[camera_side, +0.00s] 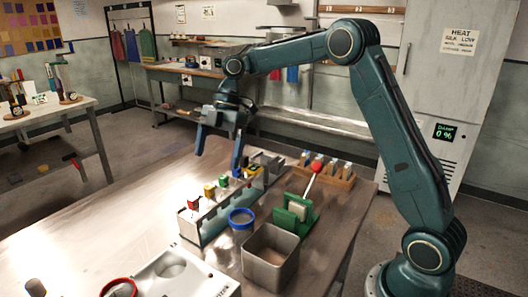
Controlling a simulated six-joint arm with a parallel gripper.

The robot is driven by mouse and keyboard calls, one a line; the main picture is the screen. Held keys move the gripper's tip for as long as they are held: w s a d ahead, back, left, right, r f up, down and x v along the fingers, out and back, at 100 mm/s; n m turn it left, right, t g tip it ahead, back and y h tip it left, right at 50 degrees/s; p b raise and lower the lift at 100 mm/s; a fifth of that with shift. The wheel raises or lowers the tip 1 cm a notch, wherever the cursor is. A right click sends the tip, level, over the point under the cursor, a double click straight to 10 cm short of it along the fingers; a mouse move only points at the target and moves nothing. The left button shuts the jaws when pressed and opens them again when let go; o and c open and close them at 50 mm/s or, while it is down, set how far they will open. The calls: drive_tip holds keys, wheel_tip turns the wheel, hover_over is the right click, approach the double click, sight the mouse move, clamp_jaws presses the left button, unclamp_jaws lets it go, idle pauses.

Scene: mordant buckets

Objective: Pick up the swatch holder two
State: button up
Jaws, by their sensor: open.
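A long pale rack (217,213) stands on the metal table and holds several small coloured pieces in a row: red, yellow, blue and others. Which of these is swatch holder two I cannot tell; no number is legible. A red piece (193,203) is at the near end, and a yellow piece (209,190) is behind it. My gripper (218,158) hangs above the far part of the rack with its two blue fingers spread wide. It is open and appears empty. Its right finger overlaps the far pieces in the picture, so contact there is unclear.
A blue-rimmed cup (241,218), a square metal bin (270,258) and a green stand (296,214) with a red-knobbed stick are right of the rack. A wooden rack (328,176) stands behind. A white box (184,275) is in front. The table's left is clear.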

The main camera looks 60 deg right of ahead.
sight(210, 194)
drive_tip(key=x, duration=0.6)
drive_tip(key=shift+f, duration=0.2)
drive_tip(key=shift+x, duration=2.55)
drive_tip(key=shift+s, duration=0.1)
drive_tip(key=c, duration=1.1)
drive_tip(key=shift+o, duration=0.2)
drive_tip(key=shift+r, duration=0.1)
drive_tip(key=shift+r, duration=4.95)
